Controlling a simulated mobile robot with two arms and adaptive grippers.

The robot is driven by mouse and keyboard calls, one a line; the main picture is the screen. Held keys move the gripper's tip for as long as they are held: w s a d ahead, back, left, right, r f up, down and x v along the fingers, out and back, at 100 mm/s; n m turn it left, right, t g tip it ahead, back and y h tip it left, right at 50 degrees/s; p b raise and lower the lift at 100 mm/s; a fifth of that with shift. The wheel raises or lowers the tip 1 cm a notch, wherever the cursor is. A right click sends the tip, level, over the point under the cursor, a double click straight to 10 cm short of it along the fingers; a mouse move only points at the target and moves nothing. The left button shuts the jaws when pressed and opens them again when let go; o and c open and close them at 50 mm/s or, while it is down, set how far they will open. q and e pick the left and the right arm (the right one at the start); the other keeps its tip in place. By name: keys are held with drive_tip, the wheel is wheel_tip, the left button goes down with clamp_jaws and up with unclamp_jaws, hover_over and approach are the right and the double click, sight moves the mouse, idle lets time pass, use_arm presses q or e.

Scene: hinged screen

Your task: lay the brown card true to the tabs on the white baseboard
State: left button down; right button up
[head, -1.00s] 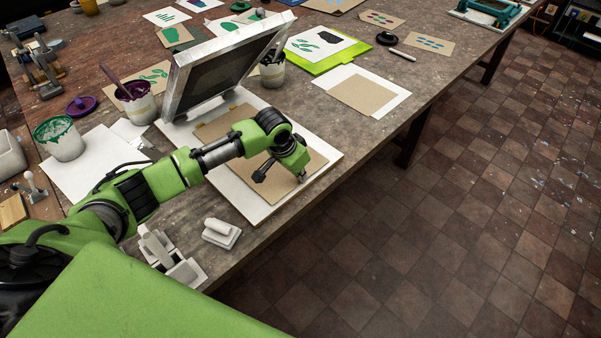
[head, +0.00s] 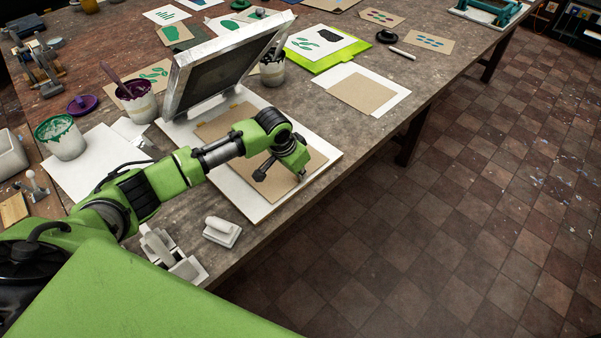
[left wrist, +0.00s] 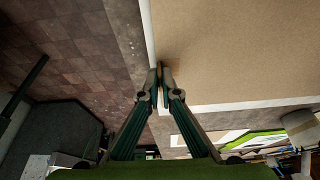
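The brown card (head: 232,125) lies on the white baseboard (head: 325,152) under the raised hinged screen (head: 225,68). White board shows along its right and front sides. My left arm hides the card's middle. My left gripper (head: 301,174) is low at the card's right end. In the left wrist view its fingertips (left wrist: 160,72) are nearly together, one on each side of the edge of the card (left wrist: 235,45), close to a corner. They look shut on that edge. Small tan marks at the card's back edge may be tabs; I cannot tell clearly. My right gripper is out of view.
A dark ink pot (head: 272,70) stands right of the screen. A purple pot (head: 137,100) and a green pot (head: 60,138) stand to the left. A white block with a handle (head: 221,231) sits at the front edge. Bare table lies right of the board.

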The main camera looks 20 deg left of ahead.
use_arm(q)
drive_tip(key=shift+s+a+p, duration=0.15)
drive_tip(key=shift+a+p, duration=0.2)
drive_tip(key=shift+p, duration=0.1)
idle(0.5)
drive_tip(key=c, duration=2.2)
unclamp_jaws()
drive_tip(key=shift+o, duration=0.3)
drive_tip(key=shift+f, duration=0.1)
wheel_tip(320, 180, up, 5)
drive_tip(key=p, duration=0.5)
wheel_tip(320, 180, up, 2)
drive_tip(key=shift+r+p, duration=0.1)
drive_tip(key=shift+p, duration=0.55)
